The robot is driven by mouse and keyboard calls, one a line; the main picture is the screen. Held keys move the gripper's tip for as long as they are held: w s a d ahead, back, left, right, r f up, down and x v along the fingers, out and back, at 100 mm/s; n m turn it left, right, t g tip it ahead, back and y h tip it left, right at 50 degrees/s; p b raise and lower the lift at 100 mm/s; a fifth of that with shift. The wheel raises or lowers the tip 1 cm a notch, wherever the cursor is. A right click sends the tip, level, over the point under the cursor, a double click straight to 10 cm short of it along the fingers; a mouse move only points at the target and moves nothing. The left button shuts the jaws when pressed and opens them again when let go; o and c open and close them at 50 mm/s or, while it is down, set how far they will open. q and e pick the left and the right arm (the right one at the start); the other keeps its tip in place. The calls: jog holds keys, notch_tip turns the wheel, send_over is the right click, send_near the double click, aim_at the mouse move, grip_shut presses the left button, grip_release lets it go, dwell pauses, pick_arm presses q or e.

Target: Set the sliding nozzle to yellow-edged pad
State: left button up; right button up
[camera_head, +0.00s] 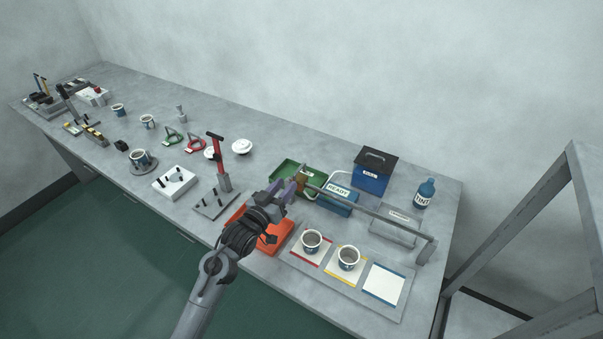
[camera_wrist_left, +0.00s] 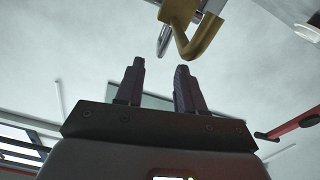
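The sliding nozzle appears as a brass-coloured block (camera_head: 299,179) at the left end of a grey rail (camera_head: 370,207) above the bench. In the left wrist view a brass part (camera_wrist_left: 195,30) with a silver curved piece shows beyond my fingertips. The yellow-edged pad (camera_head: 332,279) is the middle of three pads, with a cup (camera_head: 348,259) on it. My left gripper (camera_head: 283,189) is close beside the brass block. In the left wrist view its fingers (camera_wrist_left: 160,66) are apart with nothing between them. My right gripper is not in view.
A red-edged pad with a cup (camera_head: 311,241) and an empty blue-edged pad (camera_head: 383,284) flank the yellow one. An orange tray (camera_head: 272,241) lies under my left arm. A green tray (camera_head: 289,172), blue READY box (camera_head: 338,199) and INT bottle (camera_head: 425,193) stand behind.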

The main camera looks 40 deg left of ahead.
aim_at(302, 165)
pick_arm(q)
jog(key=w, duration=0.3)
jog(key=w+a+b, duration=0.1)
jog(key=w, duration=0.6)
jog(key=shift+a, duration=0.2)
jog(key=shift+c, duration=0.5)
grip_shut()
